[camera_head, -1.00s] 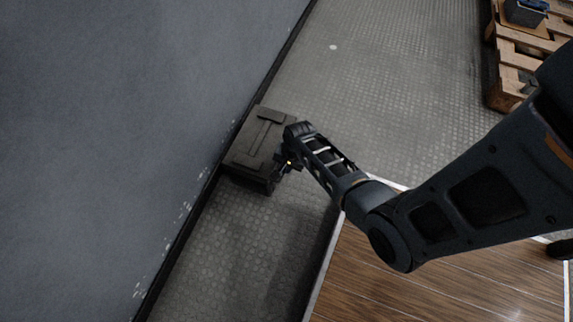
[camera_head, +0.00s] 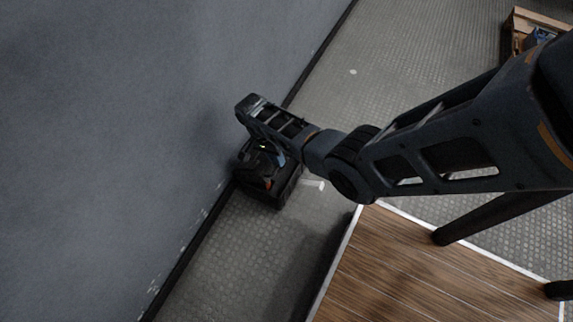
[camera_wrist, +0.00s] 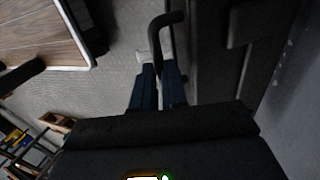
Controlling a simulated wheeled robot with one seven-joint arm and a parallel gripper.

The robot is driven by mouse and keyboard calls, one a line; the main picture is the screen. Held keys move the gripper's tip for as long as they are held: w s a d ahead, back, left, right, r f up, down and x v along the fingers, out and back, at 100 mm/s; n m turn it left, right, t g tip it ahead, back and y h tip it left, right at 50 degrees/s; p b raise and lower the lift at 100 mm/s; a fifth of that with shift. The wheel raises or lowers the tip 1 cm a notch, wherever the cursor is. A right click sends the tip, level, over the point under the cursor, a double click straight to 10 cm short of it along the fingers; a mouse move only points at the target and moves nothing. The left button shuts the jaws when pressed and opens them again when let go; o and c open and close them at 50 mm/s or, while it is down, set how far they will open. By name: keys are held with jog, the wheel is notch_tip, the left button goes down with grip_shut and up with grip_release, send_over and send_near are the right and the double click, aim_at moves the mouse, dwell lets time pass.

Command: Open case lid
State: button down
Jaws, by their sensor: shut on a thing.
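The dark case (camera_head: 270,190) stands on the floor against the grey wall, partly hidden under my arm. In the head view my gripper (camera_head: 263,152) is above the open case near the wall. The lid's exact angle is hidden by my arm.
The grey wall (camera_head: 130,120) is close on the left of the case. A wood-topped platform (camera_head: 420,270) with a pale edge lies at the lower right.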

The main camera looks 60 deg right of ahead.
jog(key=w, duration=0.1)
jog(key=w+r, duration=0.1)
jog(key=w, duration=0.1)
jog(key=shift+w+r, duration=0.1)
jog(key=shift+r, duration=0.15)
dwell(0.9)
jog(key=c, duration=1.2)
grip_release()
jog(key=shift+o, duration=0.2)
jog(key=w+r+p, duration=0.2)
jog(key=w+r, duration=0.3)
jog(key=r, duration=0.2)
jog(key=shift+w+r+p, duration=0.15)
jog(key=shift+p, duration=0.15)
jog(key=shift+r, duration=0.1)
